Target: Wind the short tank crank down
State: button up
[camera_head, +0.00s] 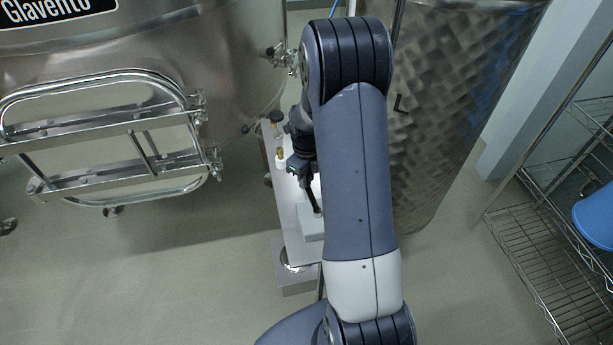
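My gripper (298,169) is dark and small in the head view, over a narrow pale bench between the two vats. My own arm hides much of it, and its fingers are too small to tell open from shut. A thin dark bar (312,199) slants down from beside the gripper to a pale block on the bench. It may be the crank, but I cannot tell for sure, nor whether the gripper touches it. Small brass-topped fittings (280,154) stand at the bench's left edge, left of the gripper.
A large steel vat (225,60) with a tubular-framed hatch (110,145) fills the left. A mottled steel tank (440,110) stands right behind my arm. A wire rack (540,255) with a blue container (596,218) is at far right. The floor at lower left is clear.

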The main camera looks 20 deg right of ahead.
grip_shut()
jog(key=shift+a+f+n+b, duration=0.1)
jog(key=shift+a+n+b, duration=0.4)
jog(key=shift+a+n, duration=0.1)
jog(key=shift+a+b, duration=0.3)
jog(key=shift+a, duration=0.2)
jog(key=o, duration=0.5)
grip_release()
jog(key=shift+r, duration=0.2)
notch_tip(320, 180, up, 11)
jog(key=shift+f, duration=0.15)
